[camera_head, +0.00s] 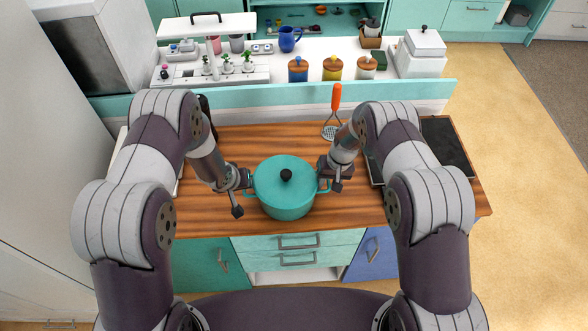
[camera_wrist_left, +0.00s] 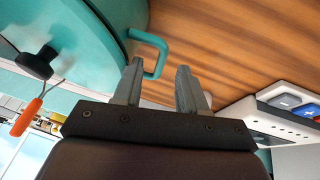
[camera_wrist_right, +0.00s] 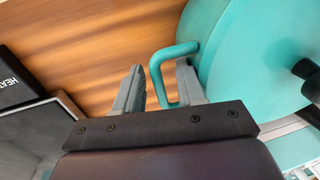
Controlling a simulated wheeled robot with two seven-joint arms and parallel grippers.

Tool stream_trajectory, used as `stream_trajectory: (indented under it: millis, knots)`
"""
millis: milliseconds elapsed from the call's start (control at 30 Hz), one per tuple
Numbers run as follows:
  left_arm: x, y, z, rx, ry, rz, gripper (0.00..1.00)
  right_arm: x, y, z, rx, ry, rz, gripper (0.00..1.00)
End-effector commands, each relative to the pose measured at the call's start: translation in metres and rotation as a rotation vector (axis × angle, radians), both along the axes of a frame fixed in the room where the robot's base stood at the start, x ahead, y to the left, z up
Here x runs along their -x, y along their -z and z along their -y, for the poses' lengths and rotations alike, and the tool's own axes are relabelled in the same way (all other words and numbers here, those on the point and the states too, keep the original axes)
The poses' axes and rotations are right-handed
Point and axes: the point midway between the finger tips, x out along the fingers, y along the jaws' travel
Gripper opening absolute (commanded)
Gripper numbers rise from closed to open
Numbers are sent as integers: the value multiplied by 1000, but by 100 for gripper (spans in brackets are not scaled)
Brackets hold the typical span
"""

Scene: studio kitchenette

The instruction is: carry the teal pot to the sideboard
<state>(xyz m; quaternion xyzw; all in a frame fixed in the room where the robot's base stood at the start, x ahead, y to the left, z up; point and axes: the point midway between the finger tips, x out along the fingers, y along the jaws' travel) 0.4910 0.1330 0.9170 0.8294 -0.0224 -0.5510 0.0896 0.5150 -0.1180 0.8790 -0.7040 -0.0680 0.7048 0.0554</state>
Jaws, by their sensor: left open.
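The teal pot (camera_head: 285,202), lid on with a black knob, stands upright on the wooden countertop (camera_head: 340,212). My left gripper (camera_head: 246,180) is at the pot's left handle. In the left wrist view its fingers (camera_wrist_left: 160,78) are apart, with the teal loop handle (camera_wrist_left: 157,45) reaching between them. My right gripper (camera_head: 324,180) is at the right handle. In the right wrist view its fingers (camera_wrist_right: 160,78) are apart on either side of that handle (camera_wrist_right: 157,72), with a gap visible on the left. Neither gripper visibly clamps its handle.
A dark hob (camera_head: 446,147) is at the counter's right. Beyond a teal ledge, a white surface (camera_head: 285,75) holds several canisters, a blue mug (camera_head: 289,39) and a white box (camera_head: 420,54). Open floor (camera_head: 510,110) lies to the right.

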Motion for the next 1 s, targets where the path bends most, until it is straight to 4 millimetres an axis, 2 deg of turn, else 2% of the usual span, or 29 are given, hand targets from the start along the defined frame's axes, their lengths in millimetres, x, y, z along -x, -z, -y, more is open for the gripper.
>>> stream_trajectory:
  millis: [167, 267, 500, 700, 800, 1000]
  knots:
    - [7, -17, -3, 0, 0, 1, 42, 0, -1, 0, 0, -1, 0, 42]
    - [9, -19, -3, 0, 0, 0, 42, -1, -12, 2, -1, -1, 1, 42]
    - [8, -19, -3, 0, -1, -1, 42, -1, -73, 13, 0, 0, 4, 42]
    - [8, -19, -3, -1, -1, 0, 42, 0, -110, 20, 0, 1, 2, 42]
    - [8, -19, -3, -1, -1, 0, 42, 0, -117, 22, 0, 0, 1, 42]
    - [8, -19, -3, -1, -1, 0, 42, 0, -119, 22, 0, 0, 0, 42]
